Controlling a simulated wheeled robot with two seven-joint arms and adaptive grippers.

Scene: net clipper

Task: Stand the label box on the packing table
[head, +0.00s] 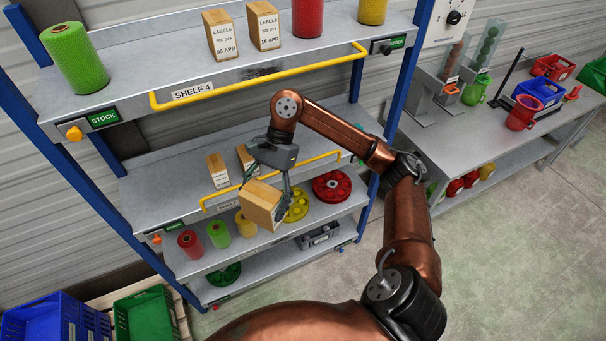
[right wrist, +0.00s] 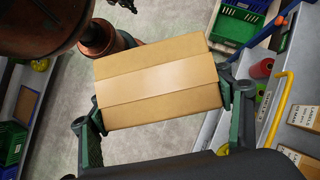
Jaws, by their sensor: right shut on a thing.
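My right gripper (head: 266,184) is shut on a brown cardboard label box (head: 262,206) and holds it tilted in the air in front of the lower shelves. In the right wrist view, the box (right wrist: 158,84) sits between the two fingers, with a paler tape band across its facing side. No printed label shows on the sides I can see. The grey packing table (head: 480,135) stands at the right, well apart from the box. My left gripper is not in view.
The blue-framed rack has a yellow rail (head: 260,77) along its upper shelf, where other label boxes (head: 221,35) stand. The packing table carries a red mug (head: 521,113), a blue bin (head: 540,93) and clear tubes. Its front left part looks bare. Open floor lies before it.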

